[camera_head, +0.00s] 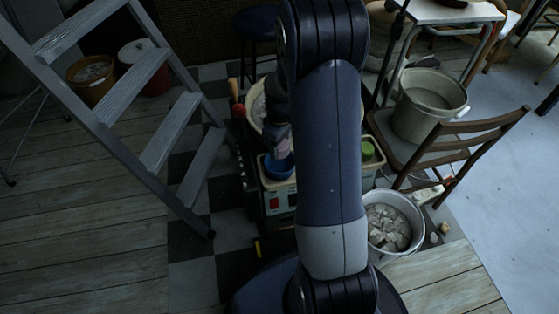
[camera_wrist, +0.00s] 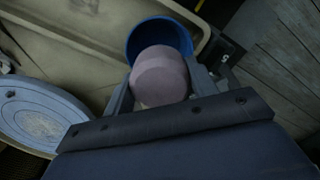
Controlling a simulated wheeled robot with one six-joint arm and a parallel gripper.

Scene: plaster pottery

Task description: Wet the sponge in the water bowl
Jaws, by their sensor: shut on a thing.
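The sponge (camera_wrist: 160,78) is a rounded, pinkish-grey block. My gripper (camera_wrist: 159,90) is shut on it, with a finger on either side in the wrist view. The blue water bowl (camera_wrist: 155,30) lies just beyond the sponge there, and the sponge covers its near part. In the head view the bowl (camera_head: 279,169) stands on a pale tray, with my gripper (camera_head: 279,150) right over it. I cannot tell whether the sponge is inside the bowl or just above it, and the water is hidden.
A round grey-blue disc (camera_wrist: 40,112) lies left of the sponge in the wrist view. A green item (camera_head: 367,150) is right of my arm. A bucket of rubble (camera_head: 388,229), a chair (camera_head: 440,150) with a bucket (camera_head: 428,105), and a stepladder (camera_head: 130,85) stand around.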

